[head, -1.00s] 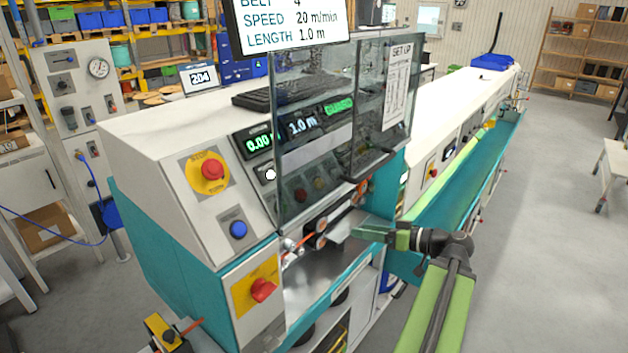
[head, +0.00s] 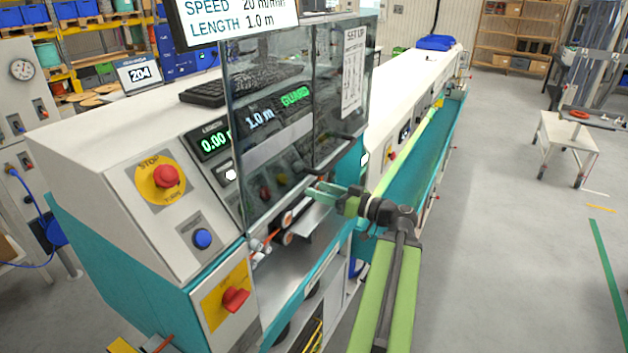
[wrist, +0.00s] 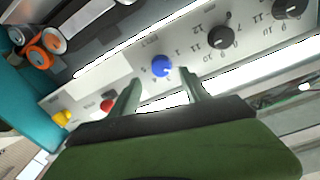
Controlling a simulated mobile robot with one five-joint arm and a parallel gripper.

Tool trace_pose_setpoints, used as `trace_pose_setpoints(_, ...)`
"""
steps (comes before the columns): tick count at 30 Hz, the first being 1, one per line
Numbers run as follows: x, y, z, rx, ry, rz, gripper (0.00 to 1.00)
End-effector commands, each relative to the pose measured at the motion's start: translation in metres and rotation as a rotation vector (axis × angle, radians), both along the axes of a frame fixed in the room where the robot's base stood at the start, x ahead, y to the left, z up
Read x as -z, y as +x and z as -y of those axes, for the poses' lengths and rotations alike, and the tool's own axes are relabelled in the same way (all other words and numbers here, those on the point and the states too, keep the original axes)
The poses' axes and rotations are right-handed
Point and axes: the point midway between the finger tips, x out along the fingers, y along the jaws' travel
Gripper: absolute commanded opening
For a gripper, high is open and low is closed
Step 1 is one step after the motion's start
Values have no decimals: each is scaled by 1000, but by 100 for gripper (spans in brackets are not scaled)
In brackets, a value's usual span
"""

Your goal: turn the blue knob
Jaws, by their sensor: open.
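A blue knob (wrist: 161,66) sits on a pale control panel in the wrist view, just beyond my fingertips and roughly in line with the gap between them. My gripper (wrist: 161,88) is open, with one finger on each side of that gap and nothing held. In the head view my gripper (head: 316,190) is at the lower edge of the clear guard, in front of the machine. The wrist-view knob cannot be picked out surely in the head view. A separate round blue button (head: 202,238) is on the machine's front left.
The panel also has a red knob (wrist: 107,104), a yellow knob (wrist: 62,117) and black numbered dials (wrist: 221,38). The clear guard (head: 290,110) covers the machine's front. A red stop button (head: 165,176) and red switch (head: 236,299) are at left.

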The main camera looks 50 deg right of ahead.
Motion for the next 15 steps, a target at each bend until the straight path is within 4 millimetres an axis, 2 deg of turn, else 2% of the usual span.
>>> trace_pose_setpoints(3, 0, 28, -9, -7, 0, 0, 55)
trace_pose_setpoints(6, 0, 44, -12, -8, 0, 0, 55)
trace_pose_setpoints(10, 0, 55, -15, -7, 0, 0, 55)
trace_pose_setpoints(15, 0, 58, -15, -6, 0, 0, 55)
